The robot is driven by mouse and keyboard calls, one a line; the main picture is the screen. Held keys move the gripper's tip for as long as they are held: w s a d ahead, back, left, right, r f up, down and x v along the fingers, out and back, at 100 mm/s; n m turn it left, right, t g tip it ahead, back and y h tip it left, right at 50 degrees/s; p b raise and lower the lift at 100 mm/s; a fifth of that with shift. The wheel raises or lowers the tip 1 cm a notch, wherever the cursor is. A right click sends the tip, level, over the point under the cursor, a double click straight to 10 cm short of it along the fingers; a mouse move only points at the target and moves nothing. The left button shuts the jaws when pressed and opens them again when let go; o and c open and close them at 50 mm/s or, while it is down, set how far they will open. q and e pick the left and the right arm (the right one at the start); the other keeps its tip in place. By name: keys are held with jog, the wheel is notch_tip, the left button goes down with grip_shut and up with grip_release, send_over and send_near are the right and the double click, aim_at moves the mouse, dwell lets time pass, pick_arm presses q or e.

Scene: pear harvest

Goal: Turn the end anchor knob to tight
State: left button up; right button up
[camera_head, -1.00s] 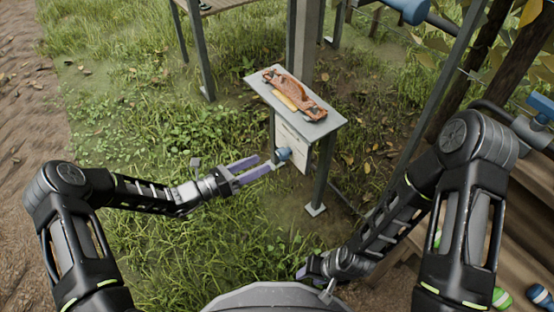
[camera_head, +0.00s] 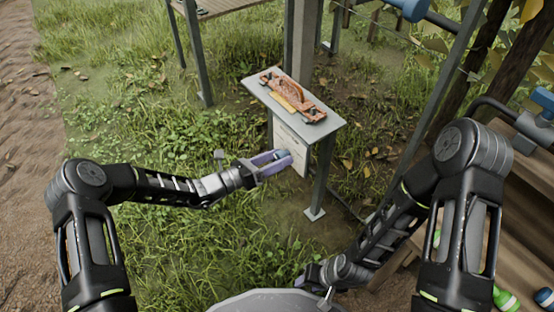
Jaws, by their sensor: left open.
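The blue knob (camera_head: 281,155) sits on the pale panel (camera_head: 290,143) under the small grey stand top. My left gripper (camera_head: 279,160) is at the panel with its purple fingers open, one on each side of the knob. The fingers hide much of the knob, and I cannot tell whether they touch it. My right gripper (camera_head: 308,277) is low near the bottom edge, away from the panel, mostly hidden by its arm, and its fingers cannot be made out.
An orange-brown tool (camera_head: 293,96) lies on the grey stand top (camera_head: 330,127). A post rises behind it. Other blue fittings (camera_head: 411,9) are at the upper right. Wooden steps with green and blue bottle-like things (camera_head: 505,299) are at the lower right. Grass is open at left.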

pick_arm(q)
jog(key=shift+c, duration=0.3)
grip_shut()
dwell(0.3)
